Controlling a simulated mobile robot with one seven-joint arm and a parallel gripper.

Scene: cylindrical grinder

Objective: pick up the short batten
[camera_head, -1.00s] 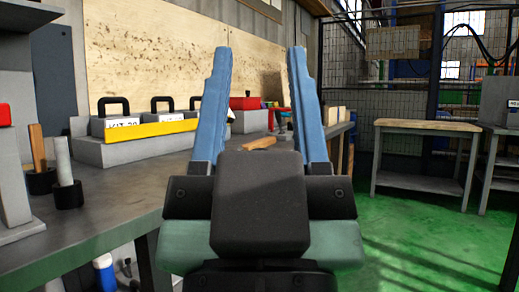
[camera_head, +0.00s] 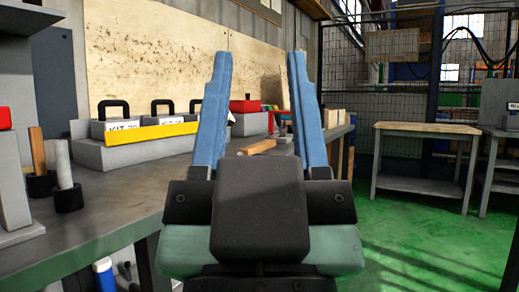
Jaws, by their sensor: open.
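A small light-brown wooden piece, which looks like the short batten (camera_head: 258,147), lies on the grey workbench (camera_head: 130,190). It shows between the two fingers of my gripper, farther off along the bench. My gripper (camera_head: 262,58) is in the middle of the picture, with its two blue fingers wide apart and nothing between them. The dark palm of my gripper hides the bench just below the wooden piece.
A grey rack with a yellow strip (camera_head: 150,130) holds several black-handled kit boxes at the back left. Two short rods stand in black holders (camera_head: 68,198) at the left. A red item (camera_head: 245,105) sits beyond the fingers. A wooden-topped table (camera_head: 425,128) stands right, across open green floor (camera_head: 420,245).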

